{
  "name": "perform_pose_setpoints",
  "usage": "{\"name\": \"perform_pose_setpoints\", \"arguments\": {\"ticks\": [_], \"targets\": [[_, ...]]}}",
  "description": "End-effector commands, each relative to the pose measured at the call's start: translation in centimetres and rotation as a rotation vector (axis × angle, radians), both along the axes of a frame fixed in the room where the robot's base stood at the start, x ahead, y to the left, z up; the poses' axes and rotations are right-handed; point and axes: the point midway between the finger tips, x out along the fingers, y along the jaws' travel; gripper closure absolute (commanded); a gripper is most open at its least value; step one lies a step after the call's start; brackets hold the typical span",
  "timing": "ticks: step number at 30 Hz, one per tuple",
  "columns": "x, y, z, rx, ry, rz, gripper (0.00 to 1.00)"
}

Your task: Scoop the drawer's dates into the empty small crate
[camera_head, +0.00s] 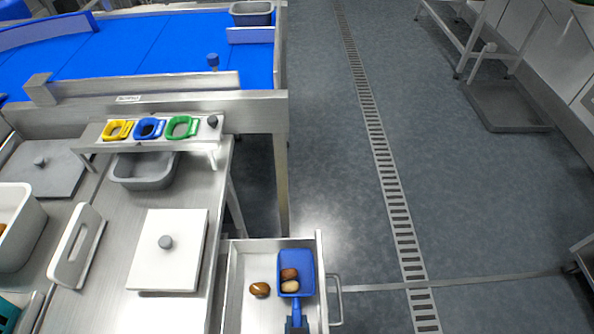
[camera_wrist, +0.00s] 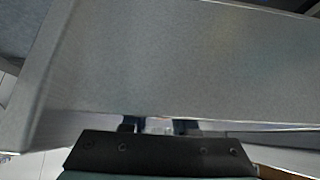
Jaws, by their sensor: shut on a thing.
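The open drawer (camera_head: 262,244) is at the bottom of the head view. In it lies a blue scoop (camera_head: 307,262) with a dark red-brown date (camera_head: 289,273) and a lighter date (camera_head: 290,286) in its pan. A brown date (camera_head: 260,289) lies on the drawer floor left of the scoop. My gripper (camera_head: 296,325) shows only as a dark part at the bottom edge, shut on the scoop's handle. In the wrist view, my gripper's fingertips (camera_wrist: 160,125) show beyond a dark plate; the scoop is not clear there. An empty small grey crate (camera_head: 146,180) stands on the steel counter under the rack.
A raised rack (camera_head: 90,142) with yellow, blue and green rings overhangs the crate's back. A white tub (camera_head: 30,235) is at far left. The drawer handle (camera_head: 337,300) juts right over open floor.

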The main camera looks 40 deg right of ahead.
Motion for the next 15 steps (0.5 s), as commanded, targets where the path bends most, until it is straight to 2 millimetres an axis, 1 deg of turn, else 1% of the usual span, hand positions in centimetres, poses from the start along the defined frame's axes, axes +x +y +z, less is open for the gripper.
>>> {"name": "perform_pose_setpoints", "arguments": {"ticks": [15], "targets": [[-0.1,0.1,2.4,-0.023,-0.034,0.0,1.0]]}}
